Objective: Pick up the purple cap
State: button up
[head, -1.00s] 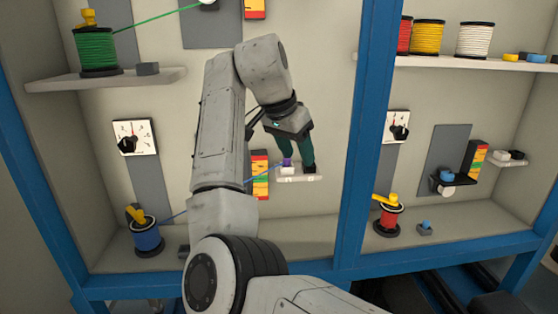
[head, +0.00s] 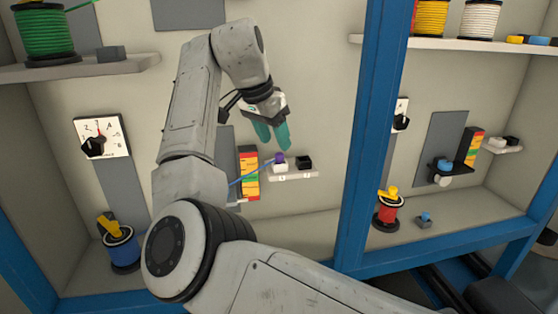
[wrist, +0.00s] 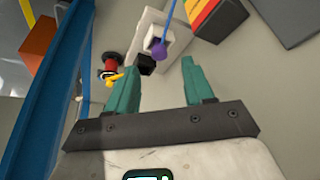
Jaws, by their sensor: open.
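The purple cap (head: 280,158) sits on top of a white block on a small white shelf at the back wall. It also shows in the wrist view (wrist: 160,52), at the end of a blue cable and above the gap between my fingers. My gripper (head: 272,143) is open and empty, with two green fingers, and appears just above and left of the cap in the head view. In the wrist view my gripper (wrist: 160,75) has its fingers wide apart, and the cap lies beyond the fingertips.
A black block (head: 304,162) stands on the small shelf (head: 293,176), right of the cap. A blue frame post (head: 375,130) stands to the right. A blue spool (head: 122,252) sits lower left.

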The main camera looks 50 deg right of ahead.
aim_at(280, 153)
jog(key=x, duration=0.4)
jog(key=shift+f, duration=0.15)
grip_shut()
